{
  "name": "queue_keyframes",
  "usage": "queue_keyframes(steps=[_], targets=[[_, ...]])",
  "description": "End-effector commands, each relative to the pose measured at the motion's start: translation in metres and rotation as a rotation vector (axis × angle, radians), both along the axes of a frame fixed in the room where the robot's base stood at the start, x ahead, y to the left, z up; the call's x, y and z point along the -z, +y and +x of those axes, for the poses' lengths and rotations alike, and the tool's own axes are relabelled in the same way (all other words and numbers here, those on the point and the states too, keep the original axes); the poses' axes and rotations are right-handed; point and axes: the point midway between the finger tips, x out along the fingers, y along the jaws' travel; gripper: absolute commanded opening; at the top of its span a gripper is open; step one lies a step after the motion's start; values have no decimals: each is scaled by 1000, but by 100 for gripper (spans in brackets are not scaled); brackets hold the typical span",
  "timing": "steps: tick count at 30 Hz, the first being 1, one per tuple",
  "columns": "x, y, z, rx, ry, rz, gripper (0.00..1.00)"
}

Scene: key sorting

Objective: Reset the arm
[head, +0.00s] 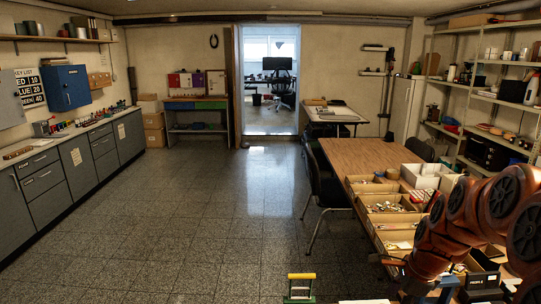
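My arm (465,215) shows at the lower right as rust-orange links with dark round joint caps. It is bent, with its lower part reaching down towards the bottom edge, in front of the sorting trays. I cannot make out my gripper or its fingers in this view. No held thing is visible.
A wooden table (365,155) stands right of centre, with open cardboard trays (390,203) of small items beside my arm. A black chair (325,190) stands at its left side. Grey cabinets (45,185) line the left wall; shelves (490,97) stand right. The middle floor is clear.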

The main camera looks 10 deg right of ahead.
Motion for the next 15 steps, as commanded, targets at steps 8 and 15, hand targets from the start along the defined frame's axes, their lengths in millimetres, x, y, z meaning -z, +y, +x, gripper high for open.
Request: queue_keyframes(steps=[8,15], targets=[[-20,90,-66,-644,36,-89,59],[-28,138,-138,-1175,71,-134,59]])
